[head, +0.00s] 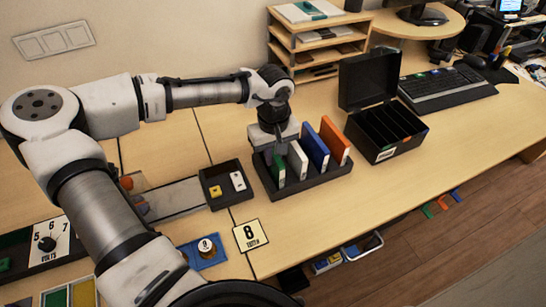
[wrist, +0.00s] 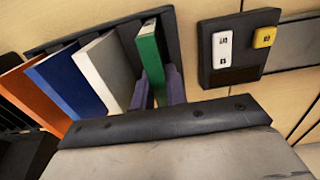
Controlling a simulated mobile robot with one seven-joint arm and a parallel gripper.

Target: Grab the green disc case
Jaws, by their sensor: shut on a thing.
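The green disc case (head: 279,170) stands upright at the left end of a dark rack (head: 328,178), beside a white case (head: 297,160), a blue case (head: 315,147) and an orange case (head: 335,141). My gripper (head: 280,148) is over the rack's left end, shut on the green case. In the wrist view the green case (wrist: 150,52) rises between the two purple-grey fingers of my gripper (wrist: 156,90). The green case's lower part is within the rack, and I cannot tell whether it is lifted at all.
An open black box (head: 385,130) with slots stands right of the rack, its lid raised. A small dark tray (head: 226,185) with a yellow and a white piece lies left of the rack. A keyboard (head: 447,88) and wooden shelves (head: 318,45) are behind.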

